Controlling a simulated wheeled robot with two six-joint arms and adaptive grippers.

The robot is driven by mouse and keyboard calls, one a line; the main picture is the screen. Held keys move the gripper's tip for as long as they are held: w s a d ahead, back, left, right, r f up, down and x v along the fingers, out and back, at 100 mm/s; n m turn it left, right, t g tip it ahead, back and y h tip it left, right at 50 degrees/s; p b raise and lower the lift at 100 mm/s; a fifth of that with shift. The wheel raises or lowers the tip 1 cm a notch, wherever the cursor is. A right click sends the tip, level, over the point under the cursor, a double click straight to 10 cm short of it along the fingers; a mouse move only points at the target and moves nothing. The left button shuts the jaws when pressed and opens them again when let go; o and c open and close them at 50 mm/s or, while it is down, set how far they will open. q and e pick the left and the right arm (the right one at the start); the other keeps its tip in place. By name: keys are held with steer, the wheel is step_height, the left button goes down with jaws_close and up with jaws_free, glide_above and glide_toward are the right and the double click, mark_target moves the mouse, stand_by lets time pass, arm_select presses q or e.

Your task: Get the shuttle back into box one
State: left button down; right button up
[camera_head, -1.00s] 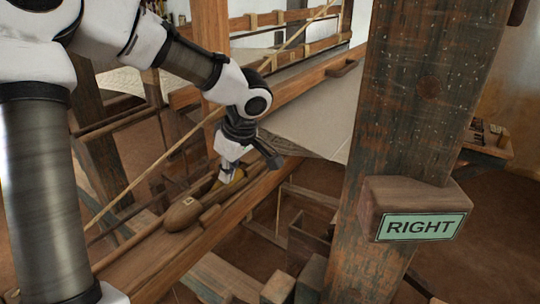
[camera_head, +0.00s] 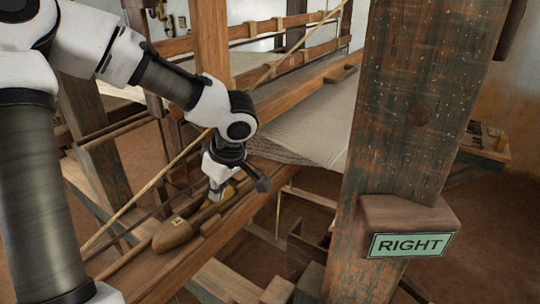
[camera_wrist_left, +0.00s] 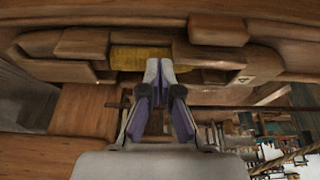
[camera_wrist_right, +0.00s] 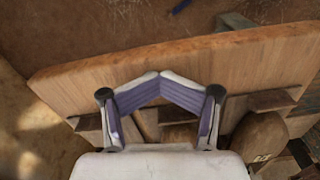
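The brown wooden shuttle (camera_head: 172,235) with a small pale label lies along the loom's wooden beam. Yellow yarn (camera_head: 228,192) shows in its middle. My left gripper (camera_head: 216,194) points down at the yarn from above. In the left wrist view its fingertips (camera_wrist_left: 160,66) are together, with nothing seen between them, in front of the yellow yarn (camera_wrist_left: 140,58). I cannot tell whether they touch it. My right gripper (camera_wrist_right: 160,78) shows only in its wrist view, fingertips meeting and empty. I cannot make out which part is box one.
A thick dark post (camera_head: 400,120) stands to the right of the shuttle, with a green RIGHT sign (camera_head: 411,245) on its block. Pale cloth (camera_head: 312,125) stretches behind the beam. A wide wooden plank (camera_wrist_right: 200,70) lies close beyond my right fingertips.

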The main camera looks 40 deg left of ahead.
arm_select(q)
steer(key=shift+s+d+p, duration=0.1)
steer(key=shift+s+p, duration=0.75)
arm_select(e)
step_height(320, 180, up, 2)
steer(key=shift+r, duration=0.1)
arm_select(q)
steer(key=shift+s, duration=0.15)
arm_select(e)
steer(key=shift+r, duration=0.15)
arm_select(q)
steer(key=shift+f, duration=0.1)
step_height(320, 180, up, 9)
steer(key=p, duration=0.8)
steer(key=shift+w, duration=0.4)
arm_select(e)
step_height(320, 180, up, 8)
arm_select(q)
steer(key=shift+w, duration=0.1)
